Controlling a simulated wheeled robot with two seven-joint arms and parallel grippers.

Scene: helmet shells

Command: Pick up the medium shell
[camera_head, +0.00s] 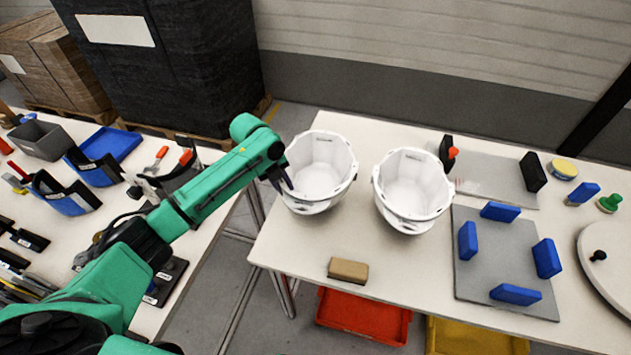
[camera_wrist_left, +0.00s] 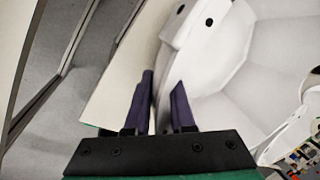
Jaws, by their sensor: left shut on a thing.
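Two white helmet shells stand open side up on the table: a left shell (camera_head: 322,172) and a right shell (camera_head: 414,190). They look close in size, so I cannot tell from size alone which is the medium one. My left gripper (camera_head: 284,184) is at the left rim of the left shell. In the left wrist view its two dark fingers (camera_wrist_left: 164,84) are shut on the wall of this shell (camera_wrist_left: 240,95), whose pale inside fills the right of the picture. The left shell appears to rest on the table. My right gripper is not in view.
A brown block (camera_head: 348,271) lies in front of the shells. A grey plate (camera_head: 505,265) with several blue blocks lies to the right. A left table (camera_head: 45,265) carries visors, trays and tools. Red (camera_head: 365,318) and yellow (camera_head: 478,340) bins sit below the table.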

